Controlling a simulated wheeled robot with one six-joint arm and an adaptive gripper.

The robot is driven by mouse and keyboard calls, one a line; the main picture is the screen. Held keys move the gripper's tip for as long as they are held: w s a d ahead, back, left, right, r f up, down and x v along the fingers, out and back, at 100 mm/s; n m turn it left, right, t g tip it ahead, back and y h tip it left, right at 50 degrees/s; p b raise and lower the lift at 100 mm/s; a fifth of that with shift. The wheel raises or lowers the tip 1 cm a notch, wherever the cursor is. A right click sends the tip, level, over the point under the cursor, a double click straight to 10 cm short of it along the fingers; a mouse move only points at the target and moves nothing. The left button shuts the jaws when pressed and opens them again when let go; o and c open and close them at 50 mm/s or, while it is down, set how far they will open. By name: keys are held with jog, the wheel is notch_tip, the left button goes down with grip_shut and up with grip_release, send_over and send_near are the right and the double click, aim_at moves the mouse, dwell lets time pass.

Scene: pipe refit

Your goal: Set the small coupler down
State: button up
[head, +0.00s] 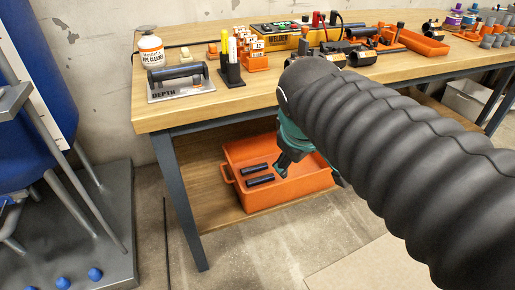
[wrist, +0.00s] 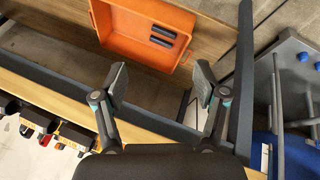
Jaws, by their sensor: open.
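An orange crate (head: 295,193) stands on the lower shelf under the bench. Two short black cylinders lie side by side on its floor, an upper one (head: 255,168) and a lower one (head: 260,181). They also show in the wrist view, one (wrist: 163,31) beside the other (wrist: 160,42). I cannot tell whether either is the small coupler. My gripper (head: 283,169) is over the crate's area in the head view, partly hidden by my arm. In the wrist view my gripper (wrist: 160,84) is open, with nothing between its fingers, apart from both cylinders.
The wooden bench top (head: 190,112) overhangs the shelf (head: 222,228), with a dark leg (head: 186,200) at its left corner. On top are a black pipe on a depth stand (head: 180,82), a cleaner bottle (head: 150,47) and several tools. A blue tank stands at left.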

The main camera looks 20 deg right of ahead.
jog(key=s+a+f+m+y, duration=0.2)
jog(key=s+a+f+m, duration=0.2)
jog(key=s+f, duration=0.1)
jog(key=shift+s+a+f+t, duration=0.15)
jog(key=shift+s+a+t, duration=0.05)
jog(key=shift+a+t, duration=0.2)
